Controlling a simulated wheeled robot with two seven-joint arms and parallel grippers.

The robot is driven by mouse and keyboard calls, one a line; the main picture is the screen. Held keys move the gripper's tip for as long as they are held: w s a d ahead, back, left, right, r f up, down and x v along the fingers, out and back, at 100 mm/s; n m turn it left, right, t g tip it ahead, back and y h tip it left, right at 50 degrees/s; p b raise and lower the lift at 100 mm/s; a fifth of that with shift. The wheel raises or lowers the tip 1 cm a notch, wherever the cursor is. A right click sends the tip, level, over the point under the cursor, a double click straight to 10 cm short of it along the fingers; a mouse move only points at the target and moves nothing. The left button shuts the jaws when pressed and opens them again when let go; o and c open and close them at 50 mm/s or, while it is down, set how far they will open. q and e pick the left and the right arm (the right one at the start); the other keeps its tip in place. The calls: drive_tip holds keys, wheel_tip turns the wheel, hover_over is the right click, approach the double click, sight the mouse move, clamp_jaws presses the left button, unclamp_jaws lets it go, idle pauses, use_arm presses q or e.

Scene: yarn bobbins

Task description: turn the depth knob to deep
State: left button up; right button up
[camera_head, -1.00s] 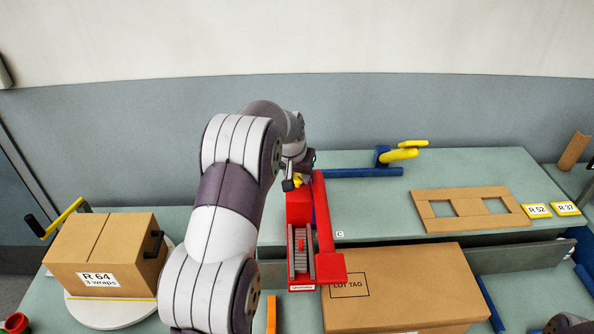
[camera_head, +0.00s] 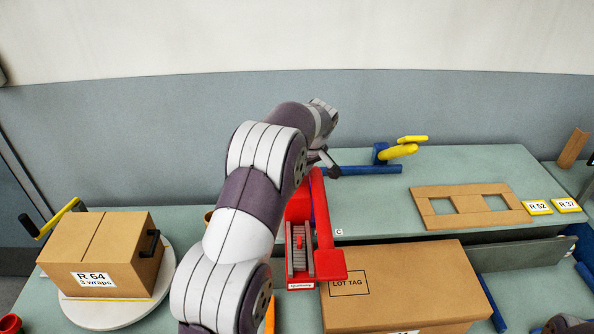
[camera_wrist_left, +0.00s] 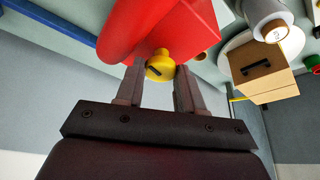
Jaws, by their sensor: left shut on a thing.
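The depth knob (camera_wrist_left: 160,66) is a small yellow knob with a dark line on its face, on the end of a red machine (camera_wrist_left: 165,25). In the left wrist view my left gripper (camera_wrist_left: 156,78) has its two fingers on either side of the knob, shut on it. The dark line lies slightly tilted across the knob. In the head view the red machine (camera_head: 325,230) stands at the middle, and my left arm reaches to its far end. The knob is hidden there behind my arm. No depth scale is readable. My right gripper is not in view.
A box marked R 64 (camera_head: 100,255) sits on a white turntable (camera_head: 105,313) at left. A LOT TAG box (camera_head: 400,285) is right of the machine. A blue bar (camera_head: 365,170) with a yellow handle (camera_head: 400,151) and a cardboard frame (camera_head: 470,208) lie behind.

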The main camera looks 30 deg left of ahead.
use_arm(q)
drive_tip(key=shift+n, duration=0.5)
drive_tip(key=shift+f+g, duration=0.1)
drive_tip(key=shift+g, duration=0.2)
drive_tip(key=o, duration=0.7)
drive_tip(key=shift+d, duration=0.1)
drive_tip(key=shift+o, duration=0.2)
drive_tip(key=p+v, duration=0.9)
drive_tip(key=v, duration=0.4)
drive_tip(key=shift+p, duration=0.4)
drive_tip(key=shift+d+f, duration=0.1)
drive_tip(key=shift+f, duration=0.05)
